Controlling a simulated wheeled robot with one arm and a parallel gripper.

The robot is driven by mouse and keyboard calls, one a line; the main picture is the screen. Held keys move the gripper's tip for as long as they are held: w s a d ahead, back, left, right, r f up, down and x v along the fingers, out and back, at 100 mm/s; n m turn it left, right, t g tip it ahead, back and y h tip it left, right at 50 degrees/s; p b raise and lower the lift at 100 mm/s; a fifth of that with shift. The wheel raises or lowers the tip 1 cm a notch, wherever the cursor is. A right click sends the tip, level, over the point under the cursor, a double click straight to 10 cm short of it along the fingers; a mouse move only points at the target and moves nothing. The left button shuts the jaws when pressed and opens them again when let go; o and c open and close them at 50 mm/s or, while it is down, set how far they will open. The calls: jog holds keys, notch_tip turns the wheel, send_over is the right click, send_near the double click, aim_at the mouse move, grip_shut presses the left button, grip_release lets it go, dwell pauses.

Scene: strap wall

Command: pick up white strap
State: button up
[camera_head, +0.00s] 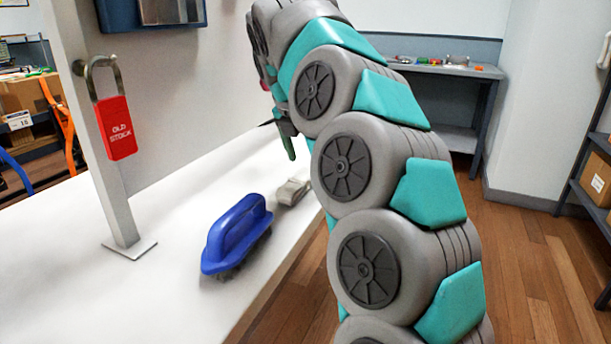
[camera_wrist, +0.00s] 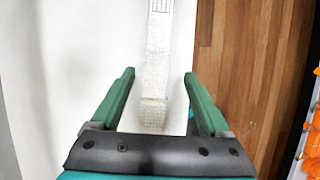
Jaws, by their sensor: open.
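The white strap (camera_wrist: 156,50) lies on the white tabletop in the wrist view, a pale textured band running lengthwise between my fingers, with a grid-like marking at its far end. In the head view a small pale grey folded piece (camera_head: 292,191), likely the same strap, lies near the table's right edge behind the blue brush. My gripper (camera_wrist: 158,75) is open, its two green fingers on either side of the strap and not closed on it. In the head view one green finger (camera_head: 287,142) shows above the table; the rest is hidden behind my arm.
A blue-handled brush (camera_head: 236,235) lies on the white table (camera_head: 165,290) in front of the strap. Wooden floor (camera_head: 540,270) lies beyond the table's right edge.

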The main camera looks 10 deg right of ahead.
aim_at(308, 169)
jog(key=shift+a+x, duration=0.1)
jog(key=shift+x, duration=1.2)
jog(key=shift+a+x, duration=0.15)
jog(key=shift+x, duration=1.2)
jog(key=shift+w, duration=0.15)
grip_shut()
